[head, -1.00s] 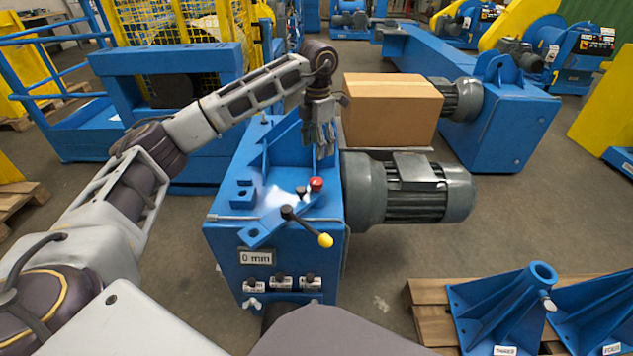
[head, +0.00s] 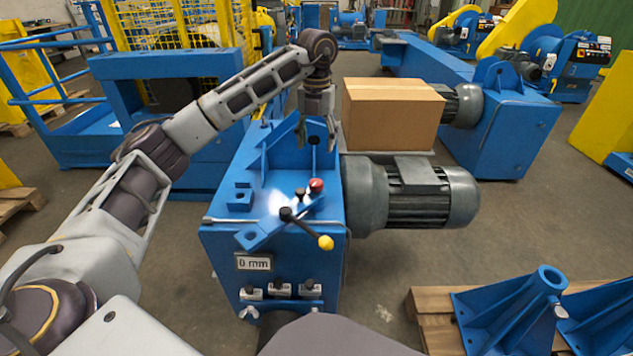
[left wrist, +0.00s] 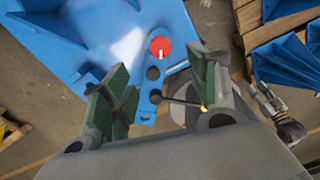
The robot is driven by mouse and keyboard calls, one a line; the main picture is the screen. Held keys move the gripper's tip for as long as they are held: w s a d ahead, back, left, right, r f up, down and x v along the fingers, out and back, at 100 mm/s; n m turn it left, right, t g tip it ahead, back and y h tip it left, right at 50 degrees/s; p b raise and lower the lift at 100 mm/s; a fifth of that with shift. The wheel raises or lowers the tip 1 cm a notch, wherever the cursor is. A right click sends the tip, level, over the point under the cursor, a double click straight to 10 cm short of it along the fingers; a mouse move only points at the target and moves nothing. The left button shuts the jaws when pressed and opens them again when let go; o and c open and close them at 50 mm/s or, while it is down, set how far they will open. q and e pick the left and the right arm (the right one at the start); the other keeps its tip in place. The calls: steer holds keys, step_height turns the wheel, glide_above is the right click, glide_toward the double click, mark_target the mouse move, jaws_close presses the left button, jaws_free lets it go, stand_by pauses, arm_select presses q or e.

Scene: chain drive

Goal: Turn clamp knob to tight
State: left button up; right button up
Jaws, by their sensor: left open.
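The red knob (head: 317,185) sits on top of the blue machine housing (head: 275,225); I take it as the clamp knob. It also shows in the left wrist view (left wrist: 161,47), with a short white mark on its face. My left gripper (head: 316,133) is open and empty, pointing down above and behind the knob, apart from it. In the left wrist view the knob lies between and beyond the two fingers (left wrist: 157,72). What looks like my right gripper (left wrist: 268,102) shows small at the right of that view; its jaws are unclear.
A lever with a yellow ball (head: 326,243) and a black knob (head: 300,194) are close in front of the red knob. A "0 mm" plate (head: 254,263) is on the housing's front. A grey motor (head: 425,192) and a cardboard box (head: 392,114) stand to the right.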

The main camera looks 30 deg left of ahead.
mark_target(317, 181)
arm_select(q)
steer(key=shift+f, duration=0.15)
arm_select(e)
steer(key=shift+f, duration=0.1)
arm_select(q)
steer(key=shift+f+b, duration=2.3)
steer(key=shift+f, duration=4.5)
arm_select(e)
step_height(317, 181, down, 9)
steer(key=a+m+t+y, duration=0.1)
steer(key=a, duration=0.1)
steer(key=shift+w+t, duration=0.3)
steer(key=shift+t, duration=0.1)
arm_select(q)
steer(key=shift+c, duration=0.4)
arm_select(e)
steer(key=shift+f, duration=0.1)
arm_select(q)
steer(key=c, duration=0.9)
